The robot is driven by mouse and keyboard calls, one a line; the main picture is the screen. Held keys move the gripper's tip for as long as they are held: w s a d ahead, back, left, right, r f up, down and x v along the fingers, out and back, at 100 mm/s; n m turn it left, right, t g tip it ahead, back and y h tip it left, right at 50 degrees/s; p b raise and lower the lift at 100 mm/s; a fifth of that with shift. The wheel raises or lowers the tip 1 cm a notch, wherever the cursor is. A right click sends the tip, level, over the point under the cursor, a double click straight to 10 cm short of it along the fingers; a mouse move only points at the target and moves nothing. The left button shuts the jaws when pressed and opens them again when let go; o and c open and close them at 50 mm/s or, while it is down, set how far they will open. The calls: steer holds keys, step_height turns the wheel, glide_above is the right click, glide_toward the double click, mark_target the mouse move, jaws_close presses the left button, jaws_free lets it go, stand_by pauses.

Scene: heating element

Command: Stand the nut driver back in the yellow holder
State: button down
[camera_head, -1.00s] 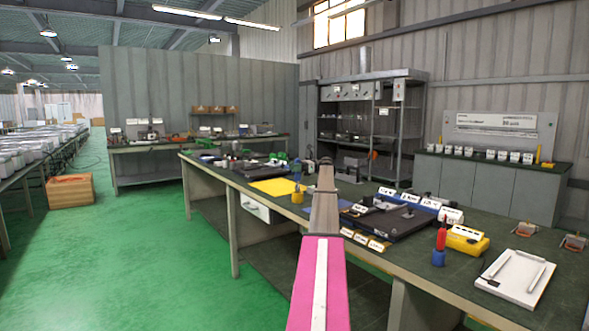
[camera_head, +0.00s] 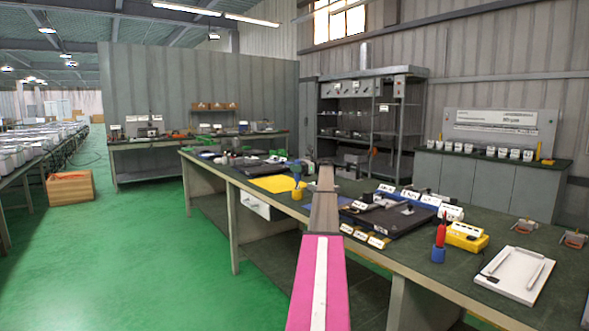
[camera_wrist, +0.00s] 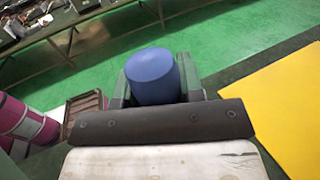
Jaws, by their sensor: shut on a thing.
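The nut driver's blue handle (camera_wrist: 152,77) is between the green fingers of my gripper (camera_wrist: 155,88) in the wrist view, its round end facing the camera. In the head view the blue handle (camera_head: 297,169) shows small and upright, just left of my arm. The yellow holder (camera_head: 297,194) stands on the long bench directly below it in the picture. The driver's lower end is too small to tell whether it is inside the holder or above it. In the wrist view the holder is hidden.
A yellow mat (camera_head: 275,184) lies left of the holder; it fills the right of the wrist view (camera_wrist: 290,115). A red-handled tool (camera_head: 441,231) stands in a blue holder (camera_head: 438,255). A dark board (camera_head: 390,221) lies right of my arm, a white tray (camera_head: 512,275) nearer.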

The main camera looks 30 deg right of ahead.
steer(key=shift+f, duration=1.8)
steer(key=c, duration=0.7)
jaws_free()
steer(key=shift+o, duration=0.2)
steer(key=shift+d, duration=0.1)
steer(key=v, duration=1)
steer(key=shift+s+d, duration=0.15)
steer(key=shift+d, duration=0.15)
